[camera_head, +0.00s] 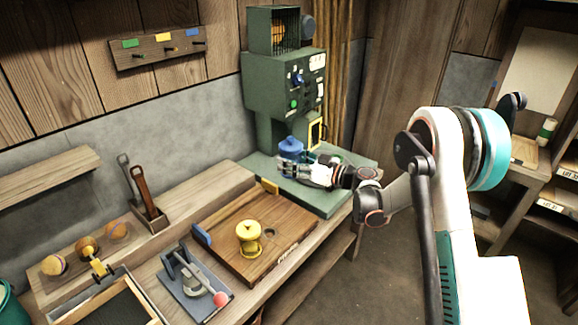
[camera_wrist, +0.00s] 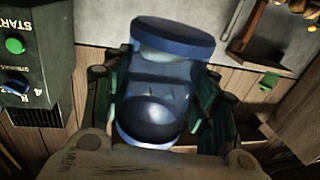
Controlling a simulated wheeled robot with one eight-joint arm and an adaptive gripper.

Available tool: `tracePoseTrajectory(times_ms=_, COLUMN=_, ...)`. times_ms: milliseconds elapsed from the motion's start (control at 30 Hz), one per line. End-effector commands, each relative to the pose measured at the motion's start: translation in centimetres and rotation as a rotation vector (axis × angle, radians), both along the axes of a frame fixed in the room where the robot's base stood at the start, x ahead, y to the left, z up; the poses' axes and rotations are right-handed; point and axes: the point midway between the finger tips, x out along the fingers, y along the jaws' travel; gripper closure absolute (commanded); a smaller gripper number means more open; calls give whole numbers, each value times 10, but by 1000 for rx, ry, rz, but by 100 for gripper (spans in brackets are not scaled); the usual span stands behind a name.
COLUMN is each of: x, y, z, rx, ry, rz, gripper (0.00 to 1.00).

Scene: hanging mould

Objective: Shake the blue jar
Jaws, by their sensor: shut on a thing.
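The blue jar (camera_head: 291,148) is above the green base of the machine at the back of the bench. My gripper (camera_head: 292,168) reaches it from the right and is shut on it. In the wrist view the blue jar (camera_wrist: 158,85) fills the middle, with a wide blue disc at one end and a rounded dark blue end at the other. My gripper's dark green fingers (camera_wrist: 155,100) lie on both sides of it. In the head view the fingers hide the jar's lower part, so I cannot tell whether it touches the base.
The green machine (camera_head: 283,92) with buttons stands right behind the jar. A grey lever press (camera_head: 192,285) stands at the front left. Floor to the right of the bench is clear.

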Motion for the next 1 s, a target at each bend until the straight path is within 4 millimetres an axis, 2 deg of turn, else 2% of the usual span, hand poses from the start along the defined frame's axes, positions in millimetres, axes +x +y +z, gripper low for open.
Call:
tracePoseTrajectory(times_ms=33, x=-2, y=-3, z=7, rx=1, ry=0, rz=-1, gripper=83)
tracePoseTrajectory(times_ms=700, x=-28, y=-37, z=63, rx=1, ry=0, rz=0, gripper=83)
tracePoseTrajectory(times_ms=1000, x=-31, y=-40, z=68, rx=1, ry=0, rz=0, gripper=83)
